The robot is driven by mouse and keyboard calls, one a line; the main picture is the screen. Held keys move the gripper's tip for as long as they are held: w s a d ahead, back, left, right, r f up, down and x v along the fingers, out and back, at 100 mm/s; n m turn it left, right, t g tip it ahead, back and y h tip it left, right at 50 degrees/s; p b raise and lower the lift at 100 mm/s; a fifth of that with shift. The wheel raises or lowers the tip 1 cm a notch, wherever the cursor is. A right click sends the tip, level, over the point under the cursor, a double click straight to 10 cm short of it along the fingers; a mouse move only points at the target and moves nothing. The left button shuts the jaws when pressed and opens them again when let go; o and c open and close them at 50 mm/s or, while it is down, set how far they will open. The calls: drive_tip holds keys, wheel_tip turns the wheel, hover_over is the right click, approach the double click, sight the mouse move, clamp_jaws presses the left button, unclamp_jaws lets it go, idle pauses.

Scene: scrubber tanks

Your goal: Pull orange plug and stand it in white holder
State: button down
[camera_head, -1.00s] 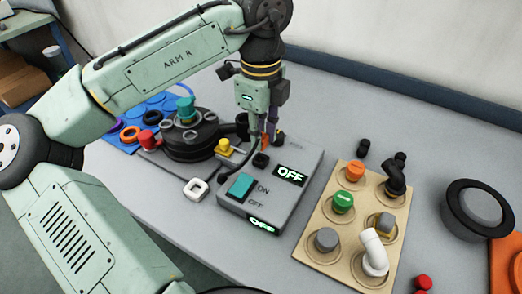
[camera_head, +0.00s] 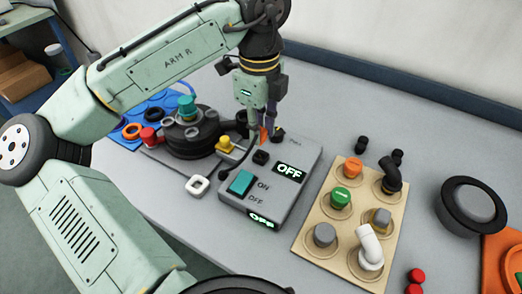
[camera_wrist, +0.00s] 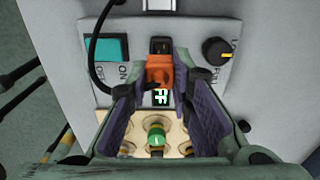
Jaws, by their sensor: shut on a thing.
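The orange plug (camera_head: 264,134) is at the back of the grey switch box (camera_head: 309,158), beneath my gripper (camera_head: 262,128). In the wrist view the plug (camera_wrist: 159,70) is between the purple finger pads of my gripper (camera_wrist: 159,84), which is shut on it. A black part (camera_wrist: 160,45) shows just beyond the plug; I cannot tell whether the plug is seated in a socket. A dark cable (camera_wrist: 92,55) loops beside it. A white square ring (camera_head: 190,187), possibly the white holder, lies on the table left of the box.
The box carries a teal switch (camera_head: 240,183), a lit OFF display (camera_head: 289,172) and a black knob (camera_wrist: 215,50). A tan board (camera_head: 308,232) with several pipe fittings stands to the right. A dark round turntable (camera_head: 190,146) is at the left.

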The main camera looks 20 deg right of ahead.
drive_tip(key=s+a, duration=0.1)
drive_tip(key=a, duration=1.3)
drive_tip(key=shift+s+a+p, duration=0.2)
drive_tip(key=shift+a+p, duration=0.1)
drive_tip(key=shift+a, duration=0.1)
drive_tip(key=shift+f+b, duration=1.65)
drive_tip(key=shift+f, duration=1.7)
drive_tip(key=shift+f, duration=0.1)
drive_tip(key=shift+f, duration=0.95)
drive_tip(key=c, duration=1.4)
unclamp_jaws()
drive_tip(key=shift+o, duration=0.8)
